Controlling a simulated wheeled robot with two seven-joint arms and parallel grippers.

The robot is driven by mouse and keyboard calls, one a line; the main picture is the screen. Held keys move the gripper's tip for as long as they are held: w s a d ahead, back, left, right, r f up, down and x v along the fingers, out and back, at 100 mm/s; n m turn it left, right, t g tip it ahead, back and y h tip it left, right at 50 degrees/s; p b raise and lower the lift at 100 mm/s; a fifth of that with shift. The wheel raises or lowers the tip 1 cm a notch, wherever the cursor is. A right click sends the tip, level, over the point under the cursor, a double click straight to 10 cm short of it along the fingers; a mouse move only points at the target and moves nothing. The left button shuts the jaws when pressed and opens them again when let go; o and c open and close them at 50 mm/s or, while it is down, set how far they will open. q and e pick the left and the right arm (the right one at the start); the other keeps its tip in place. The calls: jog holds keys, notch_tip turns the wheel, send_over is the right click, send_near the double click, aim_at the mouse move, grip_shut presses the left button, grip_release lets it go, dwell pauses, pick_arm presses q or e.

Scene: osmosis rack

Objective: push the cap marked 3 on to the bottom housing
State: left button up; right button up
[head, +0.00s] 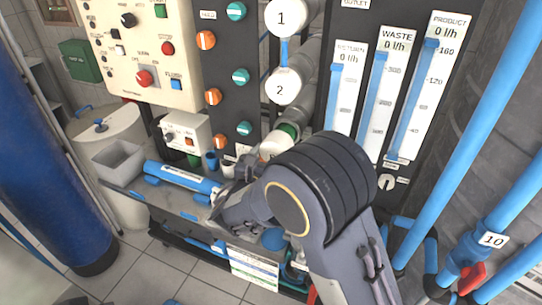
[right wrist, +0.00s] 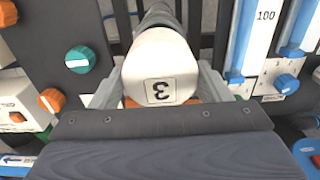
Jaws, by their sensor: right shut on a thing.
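The white cap marked 3 (right wrist: 158,68) fills the middle of the right wrist view, its number upside down there. My right gripper (right wrist: 160,92) is shut on it, one finger on each side. In the head view the cap (head: 272,148) is a pale round shape, partly hidden behind my right arm. The bottom housing (head: 301,118), a grey tube with a green band near its end, lies just behind the cap, roughly in line with it. Whether cap and housing touch cannot be told. My left gripper is not in view.
Caps marked 1 (head: 281,18) and 2 (head: 283,87) sit on the housings above. A dark panel with orange and teal knobs (head: 241,77) stands to the left, flow meters (head: 376,90) to the right. A bench (head: 165,197) with a blue-and-white cylinder (head: 180,178) lies below.

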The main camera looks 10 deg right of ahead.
jog(key=shift+x, duration=1.7)
jog(key=shift+w+d+b, duration=0.3)
jog(key=shift+w, duration=0.15)
dwell(0.7)
jog(key=o, duration=1.1)
